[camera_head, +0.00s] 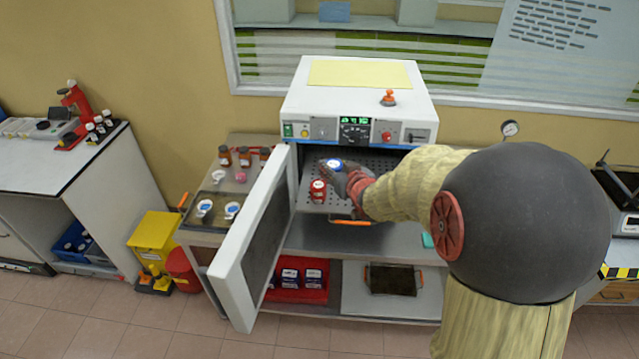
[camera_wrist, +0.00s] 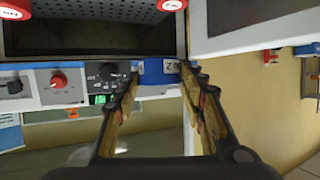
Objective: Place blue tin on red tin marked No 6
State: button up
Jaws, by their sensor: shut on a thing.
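The blue tin (camera_head: 334,165) has a white-and-blue top in the head view. My gripper (camera_head: 350,178) is shut on it and holds it at the mouth of the open oven. In the wrist view the blue tin (camera_wrist: 158,68) shows between the fingertips of my gripper (camera_wrist: 163,75), with a marking partly hidden by a finger. A red tin (camera_head: 317,190) with a pale top stands on the perforated oven shelf, left of and nearer than the blue tin. The wrist view shows one red tin (camera_wrist: 172,5) and another (camera_wrist: 15,8) at its top edge. I cannot read their numbers.
The oven (camera_head: 358,88) has its door (camera_head: 252,240) swung open to the left. The perforated shelf (camera_head: 378,166) is partly hidden by my arm. A side table (camera_head: 200,233) with bottles and white dishes stands left of the door. A red tray (camera_head: 302,296) sits below.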

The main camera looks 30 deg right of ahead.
send_over(320, 188)
jog(key=f, duration=0.6)
jog(key=shift+s+b, duration=0.35)
jog(key=shift+s, duration=0.05)
jog(key=shift+w+f, duration=0.45)
jog(key=shift+f, duration=1.5)
jog(key=shift+f+b, duration=0.2)
jog(key=shift+b, duration=0.2)
jog(key=o, duration=1.2)
jog(key=shift+c, duration=0.2)
jog(key=shift+r, duration=0.1)
